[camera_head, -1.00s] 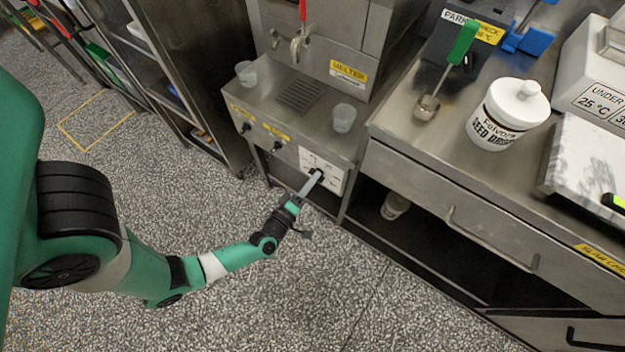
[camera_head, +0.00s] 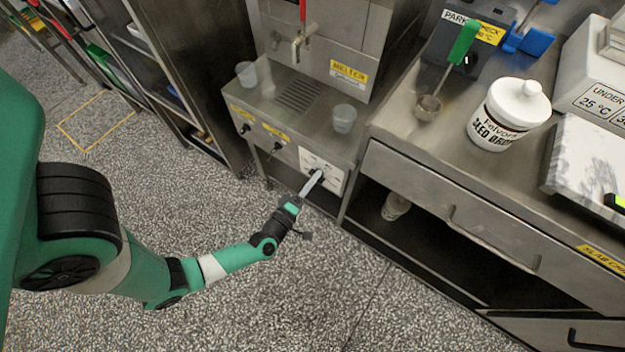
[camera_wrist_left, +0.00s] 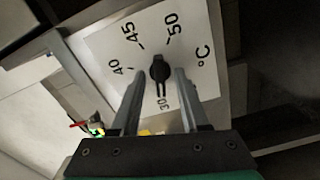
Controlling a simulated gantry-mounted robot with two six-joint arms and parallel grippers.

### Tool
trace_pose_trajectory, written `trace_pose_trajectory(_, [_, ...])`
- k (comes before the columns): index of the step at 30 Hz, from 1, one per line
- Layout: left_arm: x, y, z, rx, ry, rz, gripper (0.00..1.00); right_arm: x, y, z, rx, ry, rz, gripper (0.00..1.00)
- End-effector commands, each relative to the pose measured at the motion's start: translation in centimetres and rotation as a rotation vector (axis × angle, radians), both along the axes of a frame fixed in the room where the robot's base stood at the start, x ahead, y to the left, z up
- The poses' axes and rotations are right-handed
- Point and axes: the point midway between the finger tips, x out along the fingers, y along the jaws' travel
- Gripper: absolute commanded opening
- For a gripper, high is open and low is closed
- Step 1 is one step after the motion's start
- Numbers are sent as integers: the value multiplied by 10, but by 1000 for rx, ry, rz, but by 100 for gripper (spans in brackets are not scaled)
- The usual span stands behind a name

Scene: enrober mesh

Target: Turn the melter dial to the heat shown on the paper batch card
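The melter dial is a black knob (camera_wrist_left: 160,68) on a white plate (camera_wrist_left: 98,48) marked 30, 40, 45, 50 and °C. In the wrist view a dark bar runs from the knob towards 30; I cannot tell for certain which end points. My left gripper (camera_wrist_left: 155,78) has a finger on each side of the knob, with gaps showing, so it looks open and not clamped. In the head view the left gripper (camera_head: 317,176) reaches the dial plate (camera_head: 331,181) on the melter front and partly covers it. I cannot make out the paper batch card. My right gripper is not in view.
The melter (camera_head: 330,40) has two cups (camera_head: 246,73) (camera_head: 344,118) on its ledge and two smaller knobs (camera_head: 245,128) (camera_head: 277,146) left of the dial. The counter right holds a green-handled ladle (camera_head: 464,42) and a white jar (camera_head: 507,115). Open floor lies below the arm.

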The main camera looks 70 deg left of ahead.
Motion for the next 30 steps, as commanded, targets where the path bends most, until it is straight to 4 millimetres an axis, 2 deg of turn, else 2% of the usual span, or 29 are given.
trace_pose_trajectory(8, [-5,-5,1,-1,2,-4,45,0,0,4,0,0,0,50])
trace_pose_trajectory(17, [-49,-40,3,1,4,-12,45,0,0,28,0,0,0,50])
trace_pose_trajectory(23, [-71,-55,2,2,4,-10,45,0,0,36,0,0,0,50])
trace_pose_trajectory(30, [-85,-67,1,-5,-3,-9,45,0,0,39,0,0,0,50])
